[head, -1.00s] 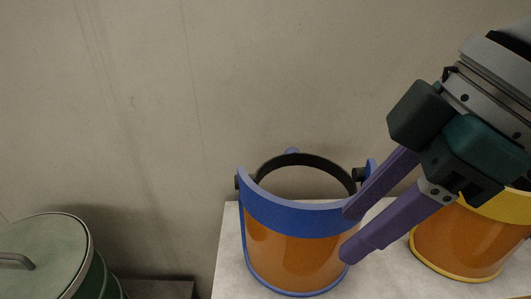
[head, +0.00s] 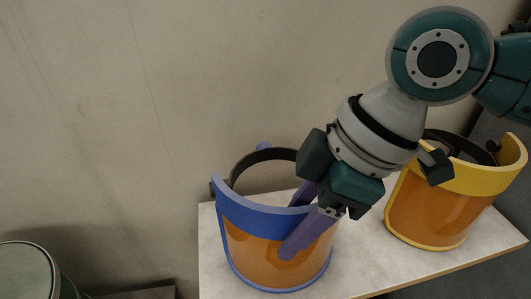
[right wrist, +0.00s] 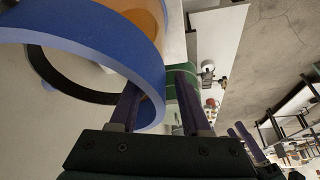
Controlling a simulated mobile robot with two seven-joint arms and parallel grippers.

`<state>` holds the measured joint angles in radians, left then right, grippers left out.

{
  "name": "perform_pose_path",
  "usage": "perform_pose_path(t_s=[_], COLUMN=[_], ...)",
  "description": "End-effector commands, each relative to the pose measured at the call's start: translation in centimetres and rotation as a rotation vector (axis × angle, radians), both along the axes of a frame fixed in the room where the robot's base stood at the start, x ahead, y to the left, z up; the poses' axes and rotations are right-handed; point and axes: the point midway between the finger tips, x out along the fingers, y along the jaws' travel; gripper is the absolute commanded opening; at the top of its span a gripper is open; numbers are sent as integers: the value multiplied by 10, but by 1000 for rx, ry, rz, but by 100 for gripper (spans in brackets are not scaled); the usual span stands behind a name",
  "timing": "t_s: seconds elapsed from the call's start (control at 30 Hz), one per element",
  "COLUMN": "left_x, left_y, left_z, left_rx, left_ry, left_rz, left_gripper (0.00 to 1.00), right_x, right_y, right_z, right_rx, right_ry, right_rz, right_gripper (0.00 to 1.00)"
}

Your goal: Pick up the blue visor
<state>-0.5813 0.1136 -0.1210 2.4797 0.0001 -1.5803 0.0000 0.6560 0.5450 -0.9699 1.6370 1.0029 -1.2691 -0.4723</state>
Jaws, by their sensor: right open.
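The blue visor (head: 263,220) stands upright on a light table, with a blue brow band, an orange see-through shield and a dark headband. It also fills the upper left of the right wrist view (right wrist: 110,50). My right gripper (head: 291,228) is open at the visor's right side. One purple finger lies in front of the shield; the other goes behind the blue band, its tip hidden. In the right wrist view, the band's edge lies between the two fingers (right wrist: 158,82). I cannot tell whether either finger touches it.
A yellow visor (head: 430,205) with an orange shield stands to the right on the same table (head: 365,265), close to my right arm. A plain wall rises behind the table.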

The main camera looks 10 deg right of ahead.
Motion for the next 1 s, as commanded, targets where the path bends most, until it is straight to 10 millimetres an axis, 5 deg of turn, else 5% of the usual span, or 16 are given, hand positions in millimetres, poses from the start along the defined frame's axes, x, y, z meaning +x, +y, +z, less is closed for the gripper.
perform_pose_path(t_s=[0.2, 0.47, 0.9, 1.0], left_x=[0, 0, 0, 0], left_y=[2, 3, 3, 2], left_z=[7, 7, 7, 7], left_rx=[6, 11, 10, 8], left_ry=[0, -1, -1, -1], left_rz=[-3, -6, -5, -4], left_gripper=[50, 50, 50, 50], right_x=[3, 3, 3, 3], right_y=[10, 10, 10, 10], right_z=[-23, -26, -26, -26], right_rx=[0, 0, 0, 0], right_ry=[1, 0, 0, 0], right_rz=[0, 1, 0, 0], right_gripper=[47, 47, 0, 0])
